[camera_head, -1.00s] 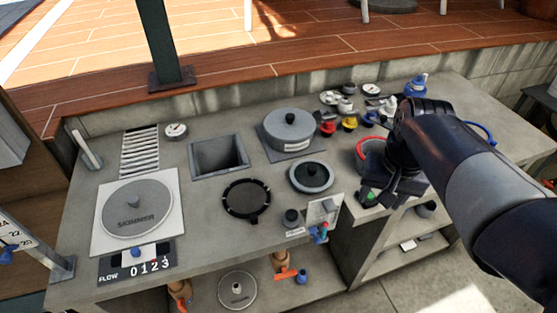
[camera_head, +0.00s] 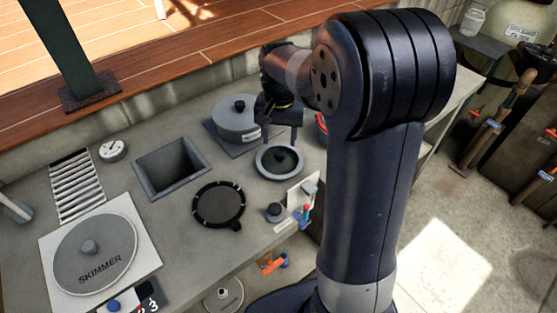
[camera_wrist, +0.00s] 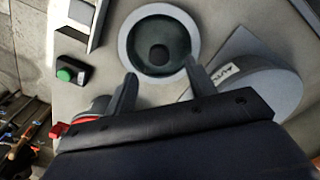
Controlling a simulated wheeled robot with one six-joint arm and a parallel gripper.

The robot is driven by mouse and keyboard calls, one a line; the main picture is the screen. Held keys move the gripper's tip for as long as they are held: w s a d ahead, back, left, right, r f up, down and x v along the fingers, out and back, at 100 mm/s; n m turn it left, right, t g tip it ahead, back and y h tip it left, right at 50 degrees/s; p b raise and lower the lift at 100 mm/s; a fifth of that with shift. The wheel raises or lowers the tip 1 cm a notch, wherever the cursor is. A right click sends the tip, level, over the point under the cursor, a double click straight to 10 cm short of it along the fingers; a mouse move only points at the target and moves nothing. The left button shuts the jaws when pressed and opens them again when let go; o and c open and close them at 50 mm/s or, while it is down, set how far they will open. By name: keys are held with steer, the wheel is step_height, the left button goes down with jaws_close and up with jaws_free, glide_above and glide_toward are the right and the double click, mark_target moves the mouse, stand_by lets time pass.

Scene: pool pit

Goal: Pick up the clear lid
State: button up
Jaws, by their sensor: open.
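The clear lid (camera_head: 280,162) is a round, dark greenish see-through disc with a dark knob and a grey ring around it. It lies on the counter in front of the grey lidded pot (camera_head: 236,118). My gripper (camera_head: 279,134) is open and empty, just above and behind the lid in the head view. In the wrist view the lid (camera_wrist: 158,36) lies ahead of my fingertips (camera_wrist: 160,72), with its knob roughly in line with the gap between them. The fingers look apart from the knob. My arm hides the counter to the right.
A black ring (camera_head: 218,205) lies left of the lid, and a square basin (camera_head: 172,168) is farther left. A dark knob (camera_head: 274,212) and an upright plate with small valves (camera_head: 302,195) stand in front. The pot (camera_wrist: 248,88) is close beside my right finger in the wrist view.

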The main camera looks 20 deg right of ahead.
mark_target(280, 153)
step_height(280, 153, down, 5)
steer(key=shift+f, duration=0.1)
steer(key=shift+c, duration=0.3)
jaws_close()
stand_by(0.4)
